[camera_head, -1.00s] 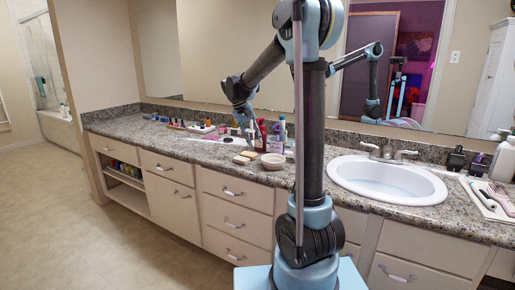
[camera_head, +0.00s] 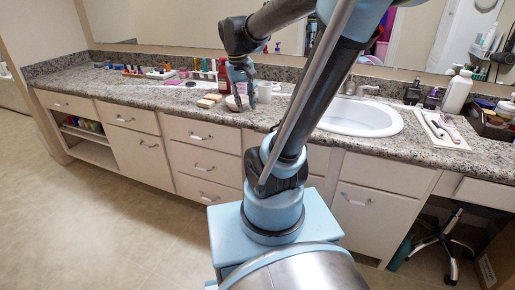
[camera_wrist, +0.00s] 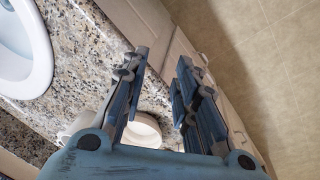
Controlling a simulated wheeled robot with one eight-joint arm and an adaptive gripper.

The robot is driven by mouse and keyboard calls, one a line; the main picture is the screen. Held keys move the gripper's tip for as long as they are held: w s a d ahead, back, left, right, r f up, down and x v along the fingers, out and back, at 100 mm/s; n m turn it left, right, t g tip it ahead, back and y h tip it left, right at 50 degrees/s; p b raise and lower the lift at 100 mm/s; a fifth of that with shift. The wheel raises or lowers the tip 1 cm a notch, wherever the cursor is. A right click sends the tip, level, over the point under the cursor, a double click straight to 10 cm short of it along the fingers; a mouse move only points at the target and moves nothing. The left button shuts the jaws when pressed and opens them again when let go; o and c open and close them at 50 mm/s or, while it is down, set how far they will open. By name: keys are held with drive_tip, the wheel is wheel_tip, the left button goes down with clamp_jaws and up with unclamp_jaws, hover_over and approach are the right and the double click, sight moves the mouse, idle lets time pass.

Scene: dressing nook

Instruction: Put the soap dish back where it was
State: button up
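A round cream dish (camera_head: 232,103), which looks like the soap dish, stands on the granite counter left of the sink. Two tan blocks, likely soap bars (camera_head: 208,100), lie just left of it. My gripper (camera_head: 246,101) points down at the dish and partly hides it in the head view. In the wrist view, my gripper (camera_wrist: 162,60) has its fingers apart with nothing held between them. The dish (camera_wrist: 146,127) shows beyond the fingers, partly covered by the left one. I cannot tell whether a finger touches it.
The sink (camera_head: 360,117) is right of the dish. A red bottle (camera_head: 223,76) stands close behind it. Small bottles (camera_head: 160,73) line the counter's back left. A white tray (camera_head: 441,130) lies right of the sink. The counter's front left is clear.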

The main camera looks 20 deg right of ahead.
drive_tip(key=s+d+f+t+y, duration=0.1)
drive_tip(key=s+f, duration=1)
drive_tip(key=s, duration=0.3)
drive_tip(key=shift+f+y, duration=0.15)
drive_tip(key=shift+y, duration=0.25)
drive_tip(key=shift+d, duration=0.15)
